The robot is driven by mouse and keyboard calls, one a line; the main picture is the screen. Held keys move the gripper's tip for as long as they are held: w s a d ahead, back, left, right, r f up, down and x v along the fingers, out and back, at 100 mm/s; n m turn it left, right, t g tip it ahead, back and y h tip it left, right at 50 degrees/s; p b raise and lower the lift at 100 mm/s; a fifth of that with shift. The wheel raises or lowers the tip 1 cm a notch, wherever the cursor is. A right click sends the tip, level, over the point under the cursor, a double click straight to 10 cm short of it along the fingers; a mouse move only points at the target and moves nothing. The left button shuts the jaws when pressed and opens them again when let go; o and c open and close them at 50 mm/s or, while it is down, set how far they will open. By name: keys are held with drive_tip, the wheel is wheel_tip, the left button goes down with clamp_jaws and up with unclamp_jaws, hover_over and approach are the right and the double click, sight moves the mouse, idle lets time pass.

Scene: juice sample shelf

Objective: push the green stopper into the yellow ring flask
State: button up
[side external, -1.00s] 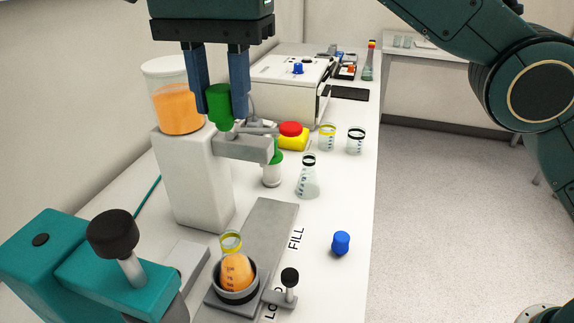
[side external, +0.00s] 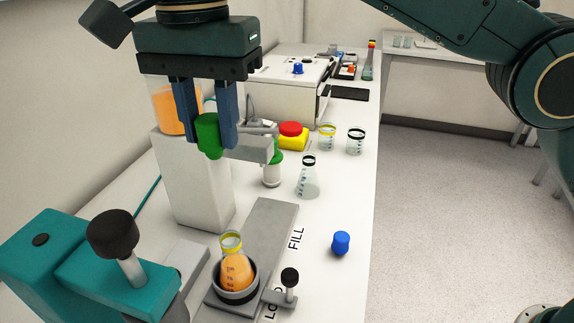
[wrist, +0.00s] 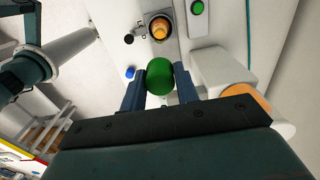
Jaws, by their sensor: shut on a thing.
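The green stopper (side external: 208,136) is held between the two blue fingers of my gripper (side external: 206,125), in front of the dispenser column. In the wrist view the stopper (wrist: 159,77) also sits between the fingertips. The yellow ring flask (side external: 236,270), partly full of orange juice, stands upright in a dark round holder (side external: 238,296) on the grey slide plate. Its mouth is open. The stopper is well above it and apart from it. The wrist view shows the flask (wrist: 160,28) beyond the stopper.
A white dispenser column (side external: 193,185) with an orange juice tank (side external: 172,110) stands behind my gripper. A teal press with a black knob (side external: 112,233) is at the front left. A blue stopper (side external: 341,242) lies right of the slide plate. Black-ringed flask (side external: 308,178) stands farther back.

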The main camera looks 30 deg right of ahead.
wheel_tip(320, 180, down, 8)
drive_tip(key=shift+f, duration=0.25)
drive_tip(key=shift+f, duration=0.2)
idle(0.4)
drive_tip(key=shift+f, duration=2.1)
drive_tip(key=shift+f, duration=1.55)
idle(0.5)
drive_tip(key=o, duration=1)
drive_tip(key=shift+o, duration=0.2)
drive_tip(key=shift+r, duration=0.25)
drive_tip(key=shift+r, duration=6.7)
